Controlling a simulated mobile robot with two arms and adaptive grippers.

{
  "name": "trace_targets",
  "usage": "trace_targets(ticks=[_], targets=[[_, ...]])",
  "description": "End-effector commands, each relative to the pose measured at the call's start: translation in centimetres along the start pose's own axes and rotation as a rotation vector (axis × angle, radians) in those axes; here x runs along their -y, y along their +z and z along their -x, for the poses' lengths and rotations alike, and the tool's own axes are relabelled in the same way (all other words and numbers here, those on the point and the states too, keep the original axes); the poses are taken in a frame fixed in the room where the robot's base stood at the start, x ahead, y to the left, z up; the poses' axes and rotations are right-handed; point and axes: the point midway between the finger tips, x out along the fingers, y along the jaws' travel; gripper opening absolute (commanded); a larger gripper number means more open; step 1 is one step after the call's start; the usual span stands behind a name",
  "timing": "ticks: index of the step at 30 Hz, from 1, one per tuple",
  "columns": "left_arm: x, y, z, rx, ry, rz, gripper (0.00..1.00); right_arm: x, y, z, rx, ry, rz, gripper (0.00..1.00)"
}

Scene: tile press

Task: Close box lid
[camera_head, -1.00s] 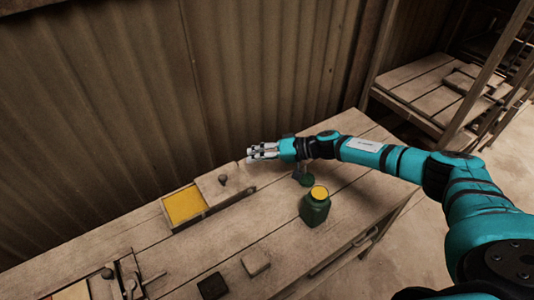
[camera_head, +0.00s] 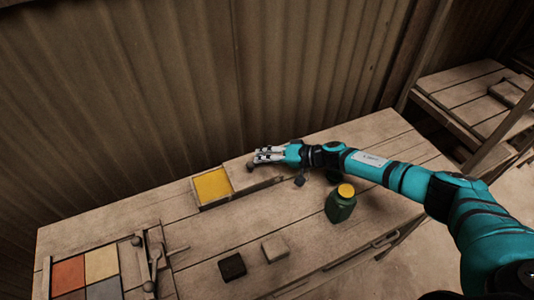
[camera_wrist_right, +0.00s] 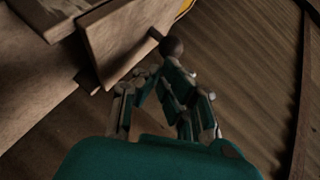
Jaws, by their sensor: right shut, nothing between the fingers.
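A shallow wooden box (camera_head: 213,201) with yellow contents stands at the back of the workbench. Its wooden lid (camera_head: 263,178) lies to the right of the yellow opening, leaving it uncovered. A dark round knob (camera_head: 250,164) stands on the lid; it also shows in the right wrist view (camera_wrist_right: 172,47). My right gripper (camera_head: 258,155) is shut and empty, with its fingertips beside the knob. In the wrist view the fingers (camera_wrist_right: 163,80) lie just below the knob; I cannot tell whether they touch it. My left gripper is out of view.
A green jar (camera_head: 341,208) with a yellow top stands right of the box, below my right forearm. A dark block (camera_head: 232,266) and a pale block (camera_head: 275,248) lie near the front. Coloured tiles (camera_head: 101,262) lie at the left. A corrugated wall (camera_head: 130,100) rises behind.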

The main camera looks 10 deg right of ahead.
Motion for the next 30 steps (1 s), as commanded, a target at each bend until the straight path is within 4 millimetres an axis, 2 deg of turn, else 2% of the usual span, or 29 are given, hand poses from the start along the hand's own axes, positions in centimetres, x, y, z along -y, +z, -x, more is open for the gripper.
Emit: trace_targets(ticks=[1, 6, 13, 25, 30], targets=[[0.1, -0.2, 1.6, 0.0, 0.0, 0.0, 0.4, 1.4, 0.6, -0.8, 0.006, -0.004, -0.003, 0.0], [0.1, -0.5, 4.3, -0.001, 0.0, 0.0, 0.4, 3.7, 3.1, -4.4, 0.006, -0.004, -0.003, 0.0], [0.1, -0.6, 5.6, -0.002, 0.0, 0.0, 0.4, 5.4, 5.6, -7.9, 0.003, -0.002, -0.001, 0.0], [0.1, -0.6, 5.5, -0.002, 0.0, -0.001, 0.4, 5.4, 6.2, -8.5, 0.005, 0.0, 0.0, 0.0], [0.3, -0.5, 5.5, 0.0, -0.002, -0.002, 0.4, 5.3, 6.2, -7.9, 0.005, 0.001, 0.001, 0.0]])
